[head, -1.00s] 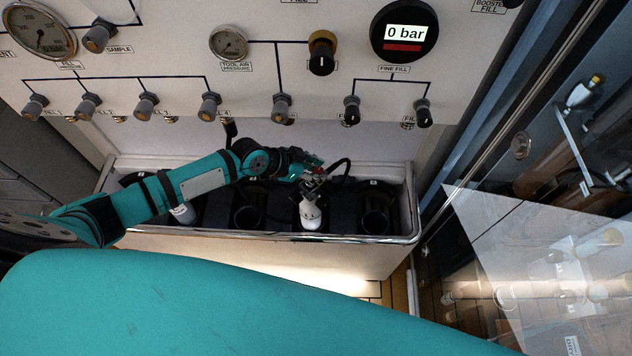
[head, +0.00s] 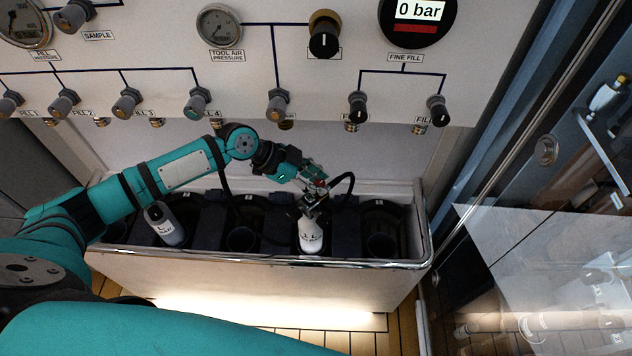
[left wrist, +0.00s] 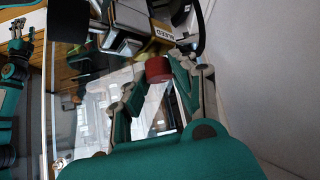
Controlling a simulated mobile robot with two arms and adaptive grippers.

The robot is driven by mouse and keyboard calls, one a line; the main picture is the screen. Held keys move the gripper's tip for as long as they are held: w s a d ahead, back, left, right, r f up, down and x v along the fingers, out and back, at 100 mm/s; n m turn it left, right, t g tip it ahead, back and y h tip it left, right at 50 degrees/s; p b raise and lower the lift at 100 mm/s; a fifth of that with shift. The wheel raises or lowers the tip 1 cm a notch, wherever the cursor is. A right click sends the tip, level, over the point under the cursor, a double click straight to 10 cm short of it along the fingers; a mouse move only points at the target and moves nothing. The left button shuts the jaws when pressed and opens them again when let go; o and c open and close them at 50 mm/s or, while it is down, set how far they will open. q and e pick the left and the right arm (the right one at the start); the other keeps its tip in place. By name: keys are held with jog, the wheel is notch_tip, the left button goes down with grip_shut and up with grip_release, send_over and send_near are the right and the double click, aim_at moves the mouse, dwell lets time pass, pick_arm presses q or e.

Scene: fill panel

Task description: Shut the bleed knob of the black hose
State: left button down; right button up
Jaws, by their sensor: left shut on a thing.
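The red bleed knob (left wrist: 158,70) shows in the left wrist view, below a metal block with a BLEED label (left wrist: 164,32). My left gripper (head: 316,188) is shut on the red knob, with one finger on each side of it in the wrist view. In the head view the knob is a small red spot (head: 320,183), mostly hidden by the gripper. The black hose (head: 347,178) curves away just right of it. A white bottle (head: 311,238) stands upright directly below the fitting. The knob's turn position cannot be told.
A trough (head: 255,262) with a metal rim holds dark holders and another white-labelled bottle (head: 164,225). The panel above carries gauges and several knobs; its display (head: 418,10) reads 0 bar. A glass door stands at the right. A small teal arm (left wrist: 15,85) shows at the wrist view's left edge.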

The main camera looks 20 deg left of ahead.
pick_arm(q)
jog(key=c, duration=1)
grip_release()
jog(key=shift+c, duration=0.2)
jog(key=shift+r, duration=0.1)
jog(key=shift+a+r, duration=0.15)
jog(key=shift+a, duration=0.05)
jog(key=s+a, duration=0.5)
jog(key=a, duration=0.6)
jog(key=shift+a+r, duration=0.2)
